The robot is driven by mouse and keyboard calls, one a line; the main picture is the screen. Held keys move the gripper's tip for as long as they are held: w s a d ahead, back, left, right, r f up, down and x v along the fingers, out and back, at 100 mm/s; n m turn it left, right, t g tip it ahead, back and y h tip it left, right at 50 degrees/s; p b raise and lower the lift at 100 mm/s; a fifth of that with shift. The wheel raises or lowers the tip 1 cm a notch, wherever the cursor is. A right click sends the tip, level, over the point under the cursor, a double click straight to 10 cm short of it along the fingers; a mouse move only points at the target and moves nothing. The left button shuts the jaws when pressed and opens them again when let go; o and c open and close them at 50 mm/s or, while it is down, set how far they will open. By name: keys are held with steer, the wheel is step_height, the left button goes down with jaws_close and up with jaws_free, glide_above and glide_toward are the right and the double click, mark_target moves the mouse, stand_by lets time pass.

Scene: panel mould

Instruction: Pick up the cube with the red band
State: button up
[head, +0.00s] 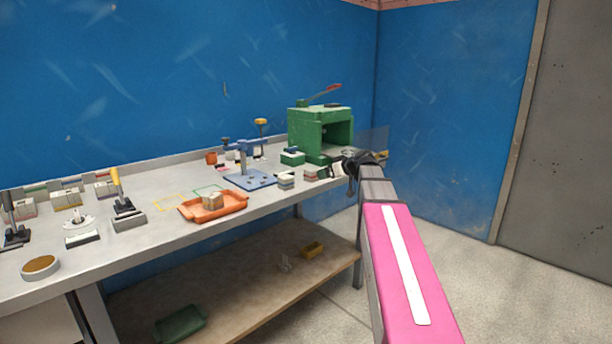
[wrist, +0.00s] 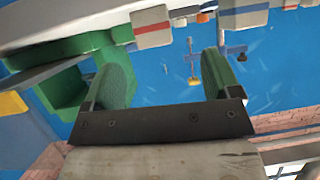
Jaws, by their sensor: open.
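The cube with the red band (wrist: 152,27) shows in the wrist view as a pale block with a red stripe, beyond my fingertips and apart from them. In the head view a small pale block with a reddish band (head: 311,173), apparently the same cube, sits near the bench's front edge, left of my gripper (head: 353,172). In the wrist view my gripper (wrist: 168,62) is open, with two green fingers spread and nothing between them.
A similar block with a grey-blue band (wrist: 243,16) stands beside the cube; it also shows in the head view (head: 286,181). A green press (head: 305,130) stands behind. A blue fixture (head: 250,181) and an orange tray (head: 232,204) lie to the left.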

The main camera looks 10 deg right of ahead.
mark_target(313, 170)
steer(key=w+a, duration=0.2)
steer(key=w, duration=0.1)
steer(key=w+a+f, duration=0.1)
steer(key=w+a, duration=0.1)
steer(key=w, duration=0.1)
steer(key=w+a+f, duration=0.1)
steer(key=w, duration=0.2)
steer(key=shift+a, duration=0.4)
steer(key=shift+s, duration=0.1)
steer(key=c, duration=1.1)
